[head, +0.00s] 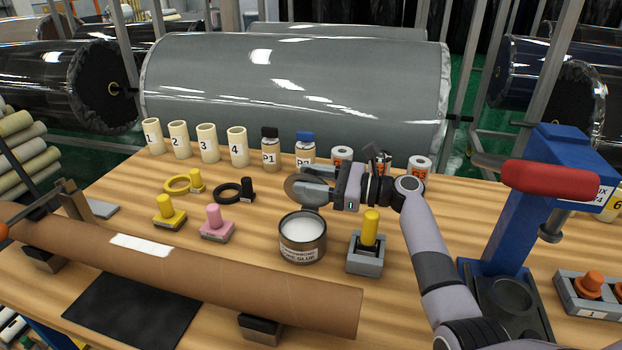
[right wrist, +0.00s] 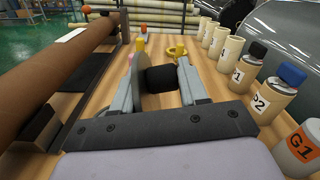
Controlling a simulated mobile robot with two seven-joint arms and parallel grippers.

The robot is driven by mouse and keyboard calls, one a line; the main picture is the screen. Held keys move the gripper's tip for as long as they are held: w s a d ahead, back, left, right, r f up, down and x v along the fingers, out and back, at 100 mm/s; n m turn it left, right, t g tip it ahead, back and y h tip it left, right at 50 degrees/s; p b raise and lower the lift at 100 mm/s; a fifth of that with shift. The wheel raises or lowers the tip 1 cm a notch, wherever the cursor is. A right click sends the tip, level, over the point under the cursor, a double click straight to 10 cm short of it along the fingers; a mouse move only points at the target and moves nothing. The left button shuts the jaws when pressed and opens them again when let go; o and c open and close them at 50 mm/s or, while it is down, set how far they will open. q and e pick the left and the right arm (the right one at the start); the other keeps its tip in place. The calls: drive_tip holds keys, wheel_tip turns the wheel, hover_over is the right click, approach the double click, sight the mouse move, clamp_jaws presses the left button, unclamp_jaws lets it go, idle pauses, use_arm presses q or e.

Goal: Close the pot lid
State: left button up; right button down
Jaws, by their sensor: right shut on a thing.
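The pot (head: 303,251) is a dark round tin labelled glue, standing upright on the table with its top open and white contents showing. A grey round lid (head: 294,188) is in my right gripper (head: 318,188), above and behind the pot, apart from its rim. My right gripper is shut on the lid; in the right wrist view a black round part (right wrist: 160,79) sits between the two fingers. My left gripper is not in view.
A yellow-handled stamp in a grey holder (head: 365,262) stands right of the pot, a pink stamp (head: 217,225) left. A long brown tube (head: 200,270) lies in front. Bottles (head: 270,150) and numbered cups (head: 208,143) line the back. A blue press (head: 520,235) stands right.

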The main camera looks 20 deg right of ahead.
drive_tip(key=shift+s+a+f, duration=0.2)
drive_tip(key=shift+a+f, duration=0.1)
drive_tip(key=shift+f, duration=0.05)
idle(0.5)
drive_tip(key=c, duration=0.8)
unclamp_jaws()
drive_tip(key=shift+d+r, duration=0.15)
drive_tip(key=shift+r, duration=0.55)
wheel_tip(320, 180, up, 19)
